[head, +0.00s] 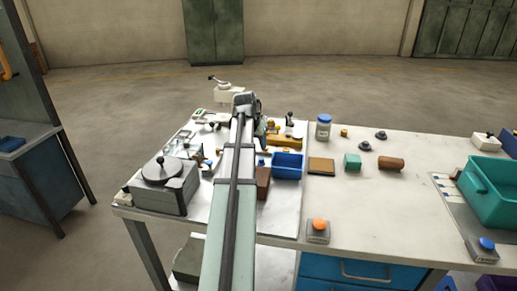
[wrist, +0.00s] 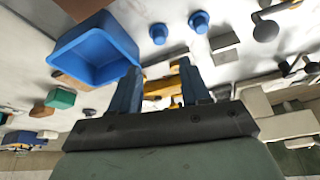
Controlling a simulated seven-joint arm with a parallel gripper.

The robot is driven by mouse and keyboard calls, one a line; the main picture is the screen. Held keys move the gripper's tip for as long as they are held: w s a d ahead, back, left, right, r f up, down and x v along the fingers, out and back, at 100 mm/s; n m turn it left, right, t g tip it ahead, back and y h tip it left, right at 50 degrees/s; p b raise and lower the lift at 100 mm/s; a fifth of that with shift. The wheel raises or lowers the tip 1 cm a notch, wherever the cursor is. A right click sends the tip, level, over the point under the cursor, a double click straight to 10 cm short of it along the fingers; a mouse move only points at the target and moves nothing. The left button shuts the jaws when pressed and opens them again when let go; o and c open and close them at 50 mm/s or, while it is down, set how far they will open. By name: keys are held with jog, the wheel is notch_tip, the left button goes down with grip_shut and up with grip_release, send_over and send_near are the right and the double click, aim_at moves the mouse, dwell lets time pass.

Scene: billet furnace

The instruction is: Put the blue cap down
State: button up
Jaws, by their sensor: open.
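My gripper (wrist: 160,68) is open in the wrist view, its two dark blue fingers apart with nothing held between them. Two small blue caps stand on the light tabletop beyond the fingertips, apart from them: a left blue cap (wrist: 157,33) and a right blue cap (wrist: 199,22). I cannot tell which one the task means. In the head view a small blue piece (head: 261,162) shows just right of my arm, which hides much of this area. The fingers cannot be made out there.
A blue bin (wrist: 62,52) is close left of the fingers; it also shows in the head view (head: 288,177). A yellow part (wrist: 160,88) lies behind the fingers. A grey box machine (head: 163,190) is at front left. The bench's right front (head: 390,215) has free room.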

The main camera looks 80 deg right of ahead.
jog(key=shift+v, duration=1.15)
